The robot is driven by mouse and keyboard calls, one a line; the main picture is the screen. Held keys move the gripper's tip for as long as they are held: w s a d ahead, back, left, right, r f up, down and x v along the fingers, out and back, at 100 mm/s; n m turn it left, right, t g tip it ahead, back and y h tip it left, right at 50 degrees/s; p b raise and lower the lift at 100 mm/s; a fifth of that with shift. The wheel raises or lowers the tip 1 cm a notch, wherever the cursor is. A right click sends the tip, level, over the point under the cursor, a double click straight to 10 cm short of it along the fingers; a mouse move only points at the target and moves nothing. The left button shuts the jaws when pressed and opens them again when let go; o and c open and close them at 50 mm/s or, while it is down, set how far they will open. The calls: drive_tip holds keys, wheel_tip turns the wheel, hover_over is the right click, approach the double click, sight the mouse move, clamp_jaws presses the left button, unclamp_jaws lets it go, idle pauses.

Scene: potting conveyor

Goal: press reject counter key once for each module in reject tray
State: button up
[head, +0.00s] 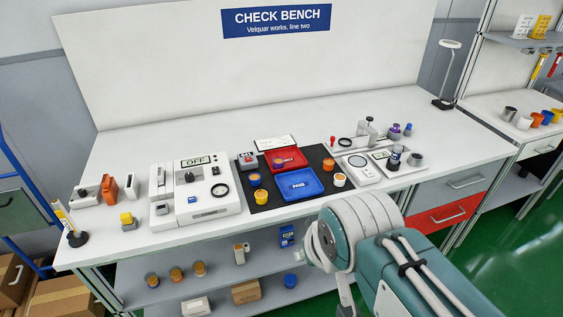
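A red tray (297,153) lies on a dark mat, with at least one small orange and dark module (278,163) in it; its contents are too small to count surely. A blue tray (298,184) with a white label, seemingly PASS, sits in front of it. A small grey device (247,160) with a red and white face stands at the mat's back left; its lettering and any key are too small to read, so I cannot tell if it is the reject counter.
A white machine (215,205) with a display reading OFF stands left of the mat. Several small modules and a yellow cup (261,196) are around the trays. A white instrument (359,170) and a fixture stand right.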

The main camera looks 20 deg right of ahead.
idle(0.4)
clamp_jaws()
idle(1.1)
